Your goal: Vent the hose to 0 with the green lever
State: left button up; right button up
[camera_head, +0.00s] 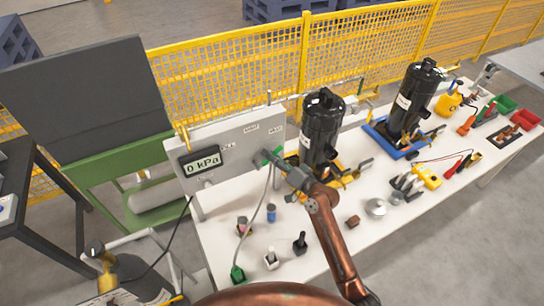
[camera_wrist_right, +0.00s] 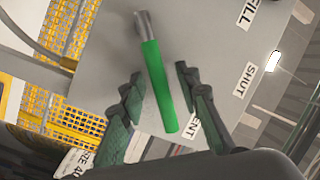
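The green lever (camera_wrist_right: 158,88) shows in the right wrist view on the grey panel (camera_wrist_right: 100,50), with its free end at the partly covered VENT label (camera_wrist_right: 184,145). My right gripper (camera_wrist_right: 160,74) is open around it, one finger on each side, with gaps visible. In the head view my right gripper (camera_head: 274,160) is at the right end of the panel (camera_head: 228,140) and largely hides the lever. The display (camera_head: 202,163) reads 0 kPa. A grey hose (camera_head: 258,212) hangs from near the gripper to a green fitting (camera_head: 237,273) on the table. My left gripper is not in view.
Two black compressors (camera_head: 321,130) (camera_head: 412,98) stand on the white table (camera_head: 330,262), the nearer one just right of my right gripper. Small bottles and tools lie in front. A yellow mesh fence (camera_head: 230,70) runs behind.

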jog(key=shift+c, duration=0.2)
grip_shut()
dwell(0.4)
